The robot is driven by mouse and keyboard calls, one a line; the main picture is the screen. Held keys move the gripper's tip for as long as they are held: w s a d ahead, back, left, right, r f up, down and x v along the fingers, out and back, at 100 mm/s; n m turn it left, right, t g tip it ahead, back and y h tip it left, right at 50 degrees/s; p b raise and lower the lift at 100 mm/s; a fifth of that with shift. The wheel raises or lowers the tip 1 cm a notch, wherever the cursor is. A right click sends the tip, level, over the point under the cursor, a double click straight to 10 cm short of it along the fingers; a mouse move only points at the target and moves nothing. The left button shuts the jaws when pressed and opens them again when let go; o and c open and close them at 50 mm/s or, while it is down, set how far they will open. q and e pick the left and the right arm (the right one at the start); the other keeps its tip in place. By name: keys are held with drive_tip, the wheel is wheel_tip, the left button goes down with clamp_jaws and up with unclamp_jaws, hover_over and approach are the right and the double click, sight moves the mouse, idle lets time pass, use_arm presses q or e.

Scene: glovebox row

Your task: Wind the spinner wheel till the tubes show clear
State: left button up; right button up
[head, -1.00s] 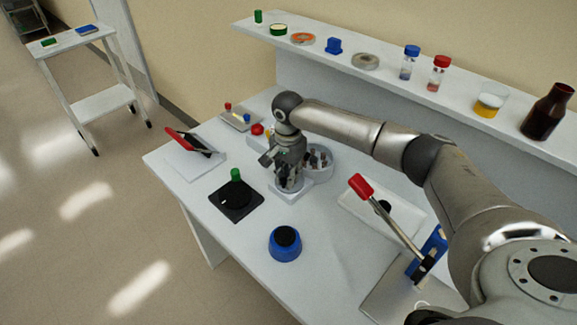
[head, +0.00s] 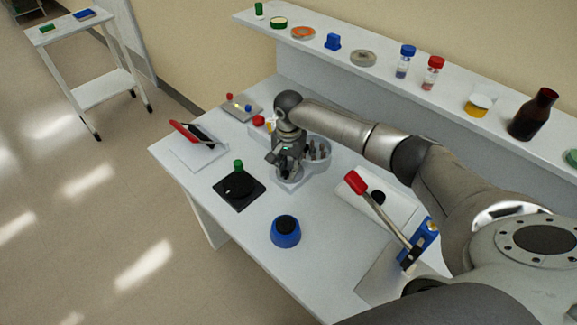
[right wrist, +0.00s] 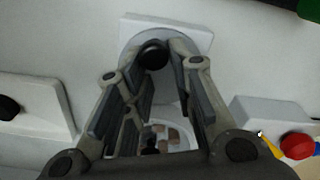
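The spinner stands mid-bench on a white base, with a round white bowl (head: 325,163) behind my right gripper (head: 287,174). Several tubes (head: 316,150) show in the bowl, and brownish pieces show there in the right wrist view (right wrist: 165,135). Their contents are too small to judge. In the right wrist view a black knob (right wrist: 153,55) on the wheel sits between the fingertips of my right gripper (right wrist: 153,60). The fingers are part closed, and the knob fills the gap at their tips. The gripper hides most of the wheel in the head view. My left gripper is out of view.
A black pad with a green-topped knob (head: 239,187), a blue round device (head: 285,232) and a red-handled lever (head: 355,182) stand around the spinner. A shelf (head: 385,68) with bottles runs behind.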

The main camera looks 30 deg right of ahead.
drive_tip(key=o, duration=1.4)
drive_tip(key=shift+d+f, duration=0.2)
drive_tip(key=shift+f, duration=0.35)
drive_tip(key=shift+a+r, duration=0.1)
drive_tip(key=shift+r, duration=0.05)
wheel_tip(320, 180, up, 12)
drive_tip(key=shift+r, duration=0.1)
